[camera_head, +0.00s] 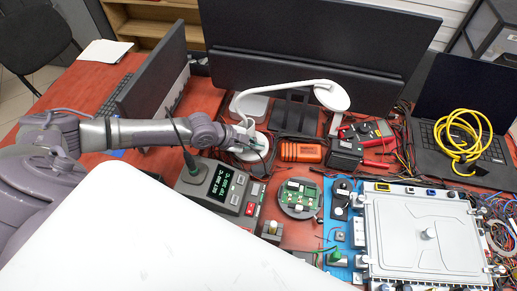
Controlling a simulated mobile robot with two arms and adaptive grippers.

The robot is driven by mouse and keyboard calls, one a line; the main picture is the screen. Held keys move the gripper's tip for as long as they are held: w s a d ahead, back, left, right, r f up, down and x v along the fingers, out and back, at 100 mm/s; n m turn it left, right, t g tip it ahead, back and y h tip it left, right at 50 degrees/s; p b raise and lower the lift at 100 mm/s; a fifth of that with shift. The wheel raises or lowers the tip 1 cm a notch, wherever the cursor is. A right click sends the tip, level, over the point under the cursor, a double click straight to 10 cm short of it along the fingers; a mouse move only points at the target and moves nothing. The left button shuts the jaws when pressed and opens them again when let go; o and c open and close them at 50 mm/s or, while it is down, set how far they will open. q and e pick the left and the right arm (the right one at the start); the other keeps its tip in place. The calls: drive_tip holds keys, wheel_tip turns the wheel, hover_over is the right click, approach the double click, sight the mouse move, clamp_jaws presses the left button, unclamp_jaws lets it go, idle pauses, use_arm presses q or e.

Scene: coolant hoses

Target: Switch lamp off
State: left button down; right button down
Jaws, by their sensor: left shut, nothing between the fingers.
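A white desk lamp (284,85) with a curved arm and a round head stands on the cluttered red bench in the head view. Its round white base (244,153) is at the middle of the view. My left gripper (256,144) is at the base, shut and empty, partly overlapping it. I cannot tell whether it touches the base. The lamp's switch is too small to make out, and I cannot tell whether the lamp is lit. My right gripper is not in view.
A soldering station (222,186) with a display sits just in front of the lamp base. An orange device (300,151) lies to its right. Dark monitors (312,52) stand behind. A laptop with a coiled yellow cable (461,135) is at the right, and a metal case (425,232) at the front right.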

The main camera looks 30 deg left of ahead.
use_arm(q)
drive_tip(key=shift+f, duration=0.25)
idle(0.4)
drive_tip(key=shift+r, duration=0.1)
drive_tip(key=shift+r+p, duration=0.4)
drive_tip(key=shift+r, duration=0.1)
drive_tip(key=shift+r, duration=0.1)
wheel_tip(320, 180, up, 6)
drive_tip(key=p, duration=0.5)
idle(0.4)
